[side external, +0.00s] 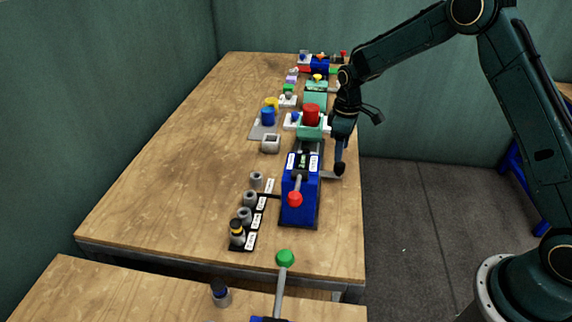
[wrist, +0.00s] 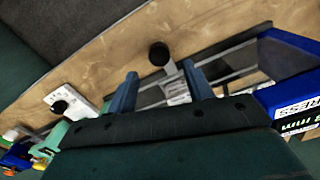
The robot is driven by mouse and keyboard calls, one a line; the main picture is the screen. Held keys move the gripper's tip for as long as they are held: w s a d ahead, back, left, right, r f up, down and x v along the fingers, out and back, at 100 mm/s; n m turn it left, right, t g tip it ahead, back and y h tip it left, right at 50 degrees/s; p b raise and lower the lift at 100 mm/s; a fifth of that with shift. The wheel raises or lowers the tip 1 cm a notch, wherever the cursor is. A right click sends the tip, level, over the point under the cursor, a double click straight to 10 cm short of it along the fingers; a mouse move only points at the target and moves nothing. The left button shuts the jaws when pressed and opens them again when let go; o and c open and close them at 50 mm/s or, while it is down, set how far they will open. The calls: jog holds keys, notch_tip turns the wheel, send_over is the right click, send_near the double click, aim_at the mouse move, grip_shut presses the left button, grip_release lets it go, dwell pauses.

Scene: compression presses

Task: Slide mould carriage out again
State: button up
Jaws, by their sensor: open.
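The mould carriage (wrist: 176,84) shows in the wrist view as a grey plate on rails beside the blue press (side external: 301,196), partly hidden by my gripper. Its arm ends in a round black knob (wrist: 159,54). In the side external view the knob (side external: 340,169) sits at the table's right edge, at the press's right side. My gripper (wrist: 160,72) is open, with its two blue fingers apart. The knob lies between the finger lines, just beyond the tips, and I cannot tell whether they touch it. In the side external view my gripper (side external: 340,151) is just above the knob.
A green press with a red cylinder (side external: 311,115) stands behind the blue press. The blue press has a red-knobbed lever (side external: 295,198). A rack (side external: 243,243) with several grey rings stands to the left. The table's left side is clear. A green-knobbed lever (side external: 285,258) rises in front.

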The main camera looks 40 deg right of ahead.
notch_tip(320, 180, up, 9)
jog(key=shift+f, duration=0.15)
dwell(0.5)
jog(key=s+a+r+m+t, duration=0.1)
jog(key=s+a+r+m, duration=0.1)
jog(key=s+r, duration=0.6)
jog(key=s+a+r+m+t, duration=0.1)
jog(key=s+a+r+t, duration=0.1)
jog(key=s+r, duration=0.55)
jog(key=s+a+m+t, duration=0.1)
jog(key=s+m+t, duration=0.1)
jog(key=s, duration=1.6)
jog(key=shift+a+f+m+t, duration=0.2)
jog(key=shift+f+m+t, duration=0.1)
jog(key=shift+m, duration=0.2)
